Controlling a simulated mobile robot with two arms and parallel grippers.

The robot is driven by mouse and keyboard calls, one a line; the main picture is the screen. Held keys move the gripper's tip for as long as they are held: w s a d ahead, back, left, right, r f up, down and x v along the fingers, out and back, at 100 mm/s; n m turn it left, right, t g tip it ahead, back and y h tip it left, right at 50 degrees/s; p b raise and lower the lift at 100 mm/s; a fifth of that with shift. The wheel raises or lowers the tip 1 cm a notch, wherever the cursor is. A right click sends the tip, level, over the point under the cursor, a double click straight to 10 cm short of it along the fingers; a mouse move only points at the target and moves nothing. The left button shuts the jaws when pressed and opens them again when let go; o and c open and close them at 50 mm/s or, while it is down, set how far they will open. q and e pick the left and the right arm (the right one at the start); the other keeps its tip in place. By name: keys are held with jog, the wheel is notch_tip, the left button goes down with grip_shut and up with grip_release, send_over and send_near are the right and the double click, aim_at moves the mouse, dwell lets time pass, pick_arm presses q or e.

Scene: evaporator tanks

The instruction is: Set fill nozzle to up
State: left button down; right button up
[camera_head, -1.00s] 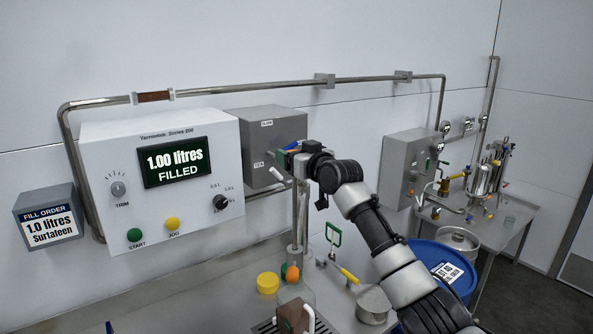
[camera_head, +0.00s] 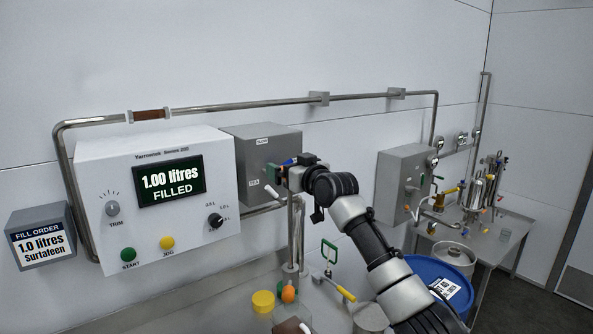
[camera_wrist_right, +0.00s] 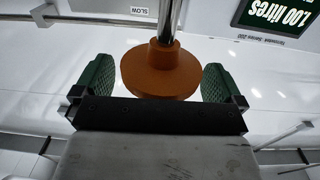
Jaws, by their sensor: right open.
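The fill nozzle is likely the upright metal post (camera_head: 296,225) over the bench. My right gripper (camera_head: 275,174) is at the top of this post, in front of the grey box. In the right wrist view an orange disc-shaped knob (camera_wrist_right: 160,72) on a metal rod (camera_wrist_right: 169,20) sits between the green finger pads of my right gripper (camera_wrist_right: 160,80). The fingers are open, with white gaps showing on both sides of the knob. My gripper and wrist hide this knob in the head view. My left gripper is not in view.
A white control panel (camera_head: 155,235) reads 1.00 litres filled. The grey box (camera_head: 245,160) with a SLOW label is close behind my gripper. A yellow cap (camera_head: 263,302), an orange ball (camera_head: 289,294) and a yellow-handled lever (camera_head: 340,288) are below. A blue drum (camera_head: 425,270) stands right.

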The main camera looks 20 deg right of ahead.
jog(key=shift+s+d+f+b, duration=0.15)
jog(key=shift+s+d+b, duration=0.15)
jog(key=shift+s, duration=0.3)
jog(key=b+v, duration=0.3)
jog(key=v, duration=0.6)
jog(key=shift+s+b, duration=0.3)
jog(key=shift+b, duration=0.05)
